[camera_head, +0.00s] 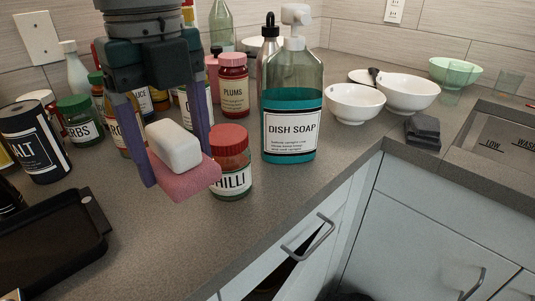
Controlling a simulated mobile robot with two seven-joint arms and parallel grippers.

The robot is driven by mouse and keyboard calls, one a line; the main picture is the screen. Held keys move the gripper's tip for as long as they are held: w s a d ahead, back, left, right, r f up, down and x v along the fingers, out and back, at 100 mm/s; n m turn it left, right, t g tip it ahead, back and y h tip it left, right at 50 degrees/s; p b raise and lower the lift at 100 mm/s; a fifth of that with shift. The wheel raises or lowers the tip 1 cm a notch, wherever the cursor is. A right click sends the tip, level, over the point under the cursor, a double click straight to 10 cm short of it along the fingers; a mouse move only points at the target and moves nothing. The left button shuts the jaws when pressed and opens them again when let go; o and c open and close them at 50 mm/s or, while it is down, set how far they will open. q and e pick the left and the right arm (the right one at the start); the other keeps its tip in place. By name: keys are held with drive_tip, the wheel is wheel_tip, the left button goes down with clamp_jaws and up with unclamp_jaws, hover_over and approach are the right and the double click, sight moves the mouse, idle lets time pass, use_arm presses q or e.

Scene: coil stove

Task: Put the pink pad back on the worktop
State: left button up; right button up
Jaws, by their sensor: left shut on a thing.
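My left gripper (177,168) comes down from the top left, with its two purple fingers on either side of the pink pad (190,187). It is shut on the pad. A white rounded block (174,146) rests on top of the pad between the fingers. The pad is over the grey worktop (255,206), in front of the jars and left of the chilli jar (231,150). I cannot tell whether its underside touches the worktop. My right gripper is not in view.
A dish soap bottle (292,108) stands right of the chilli jar. Several jars crowd behind the gripper. A black tray (55,245) lies at the front left. A drawer below the worktop edge (300,250) looks partly open. The worktop in front of the pad is clear.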

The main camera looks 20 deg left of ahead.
sight(196, 232)
use_arm(q)
wheel_tip(196, 232, down, 11)
drive_tip(key=shift+r+b, duration=0.1)
drive_tip(key=shift+b, duration=0.55)
drive_tip(key=o, duration=1.2)
drive_tip(key=shift+o, duration=0.2)
